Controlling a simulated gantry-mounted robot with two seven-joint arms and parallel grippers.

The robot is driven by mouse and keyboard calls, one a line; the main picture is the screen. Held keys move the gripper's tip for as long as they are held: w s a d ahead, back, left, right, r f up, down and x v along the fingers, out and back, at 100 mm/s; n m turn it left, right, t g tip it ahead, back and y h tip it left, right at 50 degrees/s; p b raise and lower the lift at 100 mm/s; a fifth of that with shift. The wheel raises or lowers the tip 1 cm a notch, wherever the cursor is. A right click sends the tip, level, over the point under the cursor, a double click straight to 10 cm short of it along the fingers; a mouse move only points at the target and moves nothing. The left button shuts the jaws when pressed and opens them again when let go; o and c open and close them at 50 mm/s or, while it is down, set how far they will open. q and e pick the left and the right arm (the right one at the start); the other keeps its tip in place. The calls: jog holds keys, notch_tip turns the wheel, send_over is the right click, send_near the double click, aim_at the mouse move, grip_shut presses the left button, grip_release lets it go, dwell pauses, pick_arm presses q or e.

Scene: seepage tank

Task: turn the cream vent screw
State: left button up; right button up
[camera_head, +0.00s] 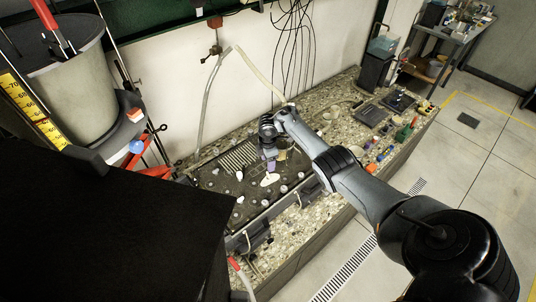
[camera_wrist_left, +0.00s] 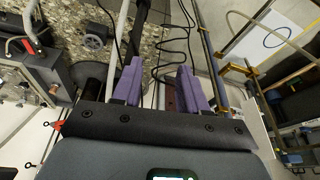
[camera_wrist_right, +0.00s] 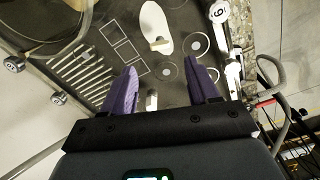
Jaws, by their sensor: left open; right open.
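My right gripper (camera_head: 271,166) is above the dark panel (camera_head: 225,177) on the stone-topped bench. In the right wrist view its purple fingers (camera_wrist_right: 158,92) are apart. A small cream upright piece (camera_wrist_right: 151,102) shows between them, beyond the fingers; I cannot tell for sure that it is the vent screw. A white oval plate with a cream tab (camera_wrist_right: 157,30) lies farther up the panel, and shows in the head view (camera_head: 270,180) close to the gripper. My left gripper (camera_wrist_left: 160,88) is open and empty in the left wrist view, and is not visible in the head view.
Round white-ringed fittings (camera_wrist_right: 199,44) and a slotted grille (camera_wrist_right: 80,75) lie on the panel. White pipework marked 6 (camera_wrist_right: 219,12) runs along its edge. A grey bucket (camera_head: 65,75) stands at left. Hoses and black cables (camera_head: 297,50) hang behind. Small coloured items (camera_head: 385,155) lie at right.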

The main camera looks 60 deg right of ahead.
pick_arm(q)
jog(key=shift+r, duration=0.4)
pick_arm(e)
jog(key=shift+r, duration=1.45)
pick_arm(q)
jog(key=shift+a, duration=0.15)
pick_arm(e)
jog(key=shift+f, duration=0.1)
